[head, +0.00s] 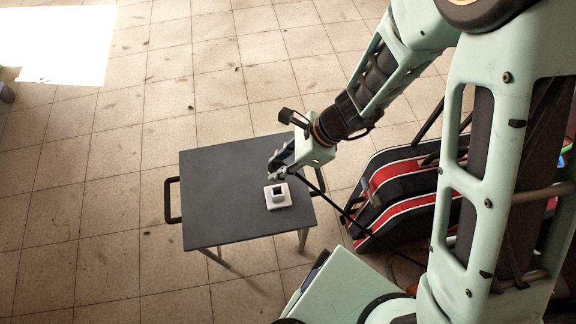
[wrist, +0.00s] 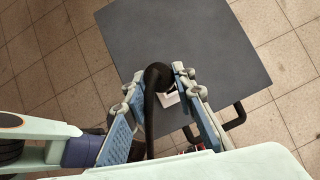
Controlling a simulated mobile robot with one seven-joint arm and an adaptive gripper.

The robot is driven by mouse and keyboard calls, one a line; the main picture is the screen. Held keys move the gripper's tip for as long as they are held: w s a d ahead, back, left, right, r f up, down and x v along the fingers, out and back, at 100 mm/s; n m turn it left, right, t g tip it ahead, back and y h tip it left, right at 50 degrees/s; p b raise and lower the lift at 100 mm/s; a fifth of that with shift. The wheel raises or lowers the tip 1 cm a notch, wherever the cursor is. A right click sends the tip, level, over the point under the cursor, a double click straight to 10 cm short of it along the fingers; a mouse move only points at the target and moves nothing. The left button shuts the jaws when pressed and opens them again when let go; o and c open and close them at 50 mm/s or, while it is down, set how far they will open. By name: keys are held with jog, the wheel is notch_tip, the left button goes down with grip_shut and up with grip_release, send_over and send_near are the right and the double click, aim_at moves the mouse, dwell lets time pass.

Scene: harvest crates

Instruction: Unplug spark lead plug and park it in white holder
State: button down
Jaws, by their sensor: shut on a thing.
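The white holder (head: 278,205), a square block with a dark opening on a flat base, stands near the right edge of the dark table. My gripper (head: 277,172) is above the table, just behind the holder in the head view. In the wrist view my gripper (wrist: 158,80) is shut on the black spark lead plug (wrist: 156,74), whose thick lead runs down between the fingers. The plug partly hides the white holder (wrist: 171,99) below it. In the head view the black lead (head: 335,206) runs toward the red and black machine; the plug is hard to make out there.
The dark table (head: 215,190) is otherwise bare and has side handles (head: 168,200). The red and black machine (head: 385,190) stands close to its right, beside my arm. Open tiled floor (head: 100,230) lies left of the table.

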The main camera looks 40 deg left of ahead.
jog(key=shift+f, duration=0.1)
notch_tip(320, 180, down, 6)
jog(key=b, duration=0.5)
jog(key=shift+f+b, duration=2.15)
jog(key=shift+b, duration=0.3)
dwell(1.4)
jog(key=c, duration=1.5)
grip_release()
jog(key=shift+r, duration=0.1)
jog(key=shift+c, duration=0.2)
jog(key=v, duration=1.2)
jog(key=shift+w, duration=0.1)
